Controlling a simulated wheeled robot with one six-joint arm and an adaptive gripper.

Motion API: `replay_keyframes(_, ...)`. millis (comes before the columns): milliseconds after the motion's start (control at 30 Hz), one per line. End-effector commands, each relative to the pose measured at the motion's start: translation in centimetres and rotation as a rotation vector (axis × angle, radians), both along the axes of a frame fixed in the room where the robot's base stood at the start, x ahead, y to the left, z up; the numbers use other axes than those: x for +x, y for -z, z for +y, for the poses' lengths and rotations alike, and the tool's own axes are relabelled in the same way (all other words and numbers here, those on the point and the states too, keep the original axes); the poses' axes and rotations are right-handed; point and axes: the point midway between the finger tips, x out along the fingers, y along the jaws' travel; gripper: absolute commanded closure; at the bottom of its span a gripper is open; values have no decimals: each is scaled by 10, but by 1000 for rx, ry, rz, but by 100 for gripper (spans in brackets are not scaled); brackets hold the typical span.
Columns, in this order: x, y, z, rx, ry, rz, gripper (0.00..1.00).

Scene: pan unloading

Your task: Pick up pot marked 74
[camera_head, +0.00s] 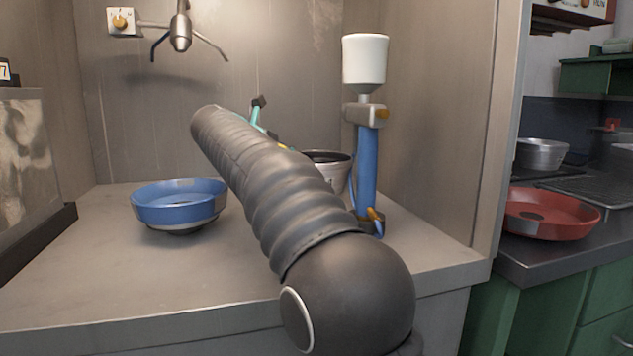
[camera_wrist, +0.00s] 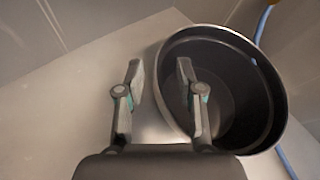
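A pot (camera_wrist: 240,133) with a dark inside and a pale metal rim fills the right of the wrist view. In the head view the pot (camera_head: 340,176) is partly hidden behind my arm. No number 74 is readable on it. My gripper (camera_wrist: 160,74) is open, with its two fingers apart. The right finger overlaps the pot's opening and the left finger is outside it, so the near-left rim lies between them in the picture. I cannot tell whether either finger touches the wall. In the head view my arm hides most of the gripper.
A blue pan (camera_head: 180,207) sits on the grey counter (camera_head: 110,275) left of my arm. A blue-handled device with a white cup (camera_head: 365,60) stands right of the pot. A red pan (camera_head: 550,222) and a metal pot (camera_head: 541,154) are beyond the right wall. The counter's front left is clear.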

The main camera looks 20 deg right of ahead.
Motion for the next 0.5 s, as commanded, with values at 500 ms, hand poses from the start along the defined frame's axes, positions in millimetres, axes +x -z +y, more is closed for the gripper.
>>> replay_keyframes(500,7,4,-8,-1,0,1,100)
